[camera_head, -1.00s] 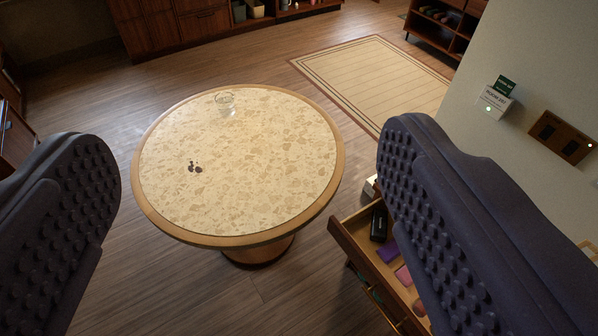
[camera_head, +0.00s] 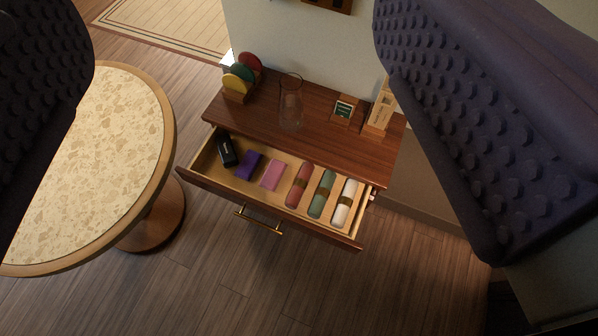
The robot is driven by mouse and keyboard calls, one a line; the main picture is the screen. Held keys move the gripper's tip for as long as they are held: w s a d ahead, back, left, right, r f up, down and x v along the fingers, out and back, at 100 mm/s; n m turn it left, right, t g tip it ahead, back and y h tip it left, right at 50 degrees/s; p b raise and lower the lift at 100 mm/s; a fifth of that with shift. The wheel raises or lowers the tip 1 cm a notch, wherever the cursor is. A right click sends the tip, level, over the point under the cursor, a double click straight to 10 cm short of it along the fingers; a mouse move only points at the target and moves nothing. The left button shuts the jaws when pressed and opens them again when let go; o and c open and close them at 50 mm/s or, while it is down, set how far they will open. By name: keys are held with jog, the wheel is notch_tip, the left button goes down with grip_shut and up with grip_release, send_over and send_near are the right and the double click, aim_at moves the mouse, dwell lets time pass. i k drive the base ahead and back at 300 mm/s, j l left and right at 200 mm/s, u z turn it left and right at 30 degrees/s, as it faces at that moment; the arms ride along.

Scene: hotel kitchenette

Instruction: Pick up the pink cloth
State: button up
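A small pink cloth (camera_head: 272,174) lies flat in an open drawer (camera_head: 212,185) of a dark wooden cabinet (camera_head: 345,143). A purple cloth (camera_head: 248,164) lies just left of it, and a rolled red cloth (camera_head: 298,186) lies to its right. My gripper (camera_head: 235,130) is open and empty, with its two dark studded fingers wide apart at the left and right picture edges. The drawer and the pink cloth show between the fingers, farther off and below. Nothing covers the pink cloth.
A black case (camera_head: 227,151), a green roll (camera_head: 321,194) and a white roll (camera_head: 344,202) share the drawer. A glass vase (camera_head: 291,103), colored discs in a stand (camera_head: 240,77) and a wooden block tower (camera_head: 380,110) stand on the cabinet top. A round table (camera_head: 105,150) is at left.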

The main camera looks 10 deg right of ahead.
aim_at(270, 181)
jog(key=i+j, duration=0.35)
jog(key=i+j+z, duration=0.1)
jog(key=i+j, duration=0.2)
jog(key=j, duration=0.2)
jog(key=i+j, duration=0.3)
jog(key=j, duration=0.15)
jog(key=i+j+z, duration=0.1)
jog(key=z, duration=1.35)
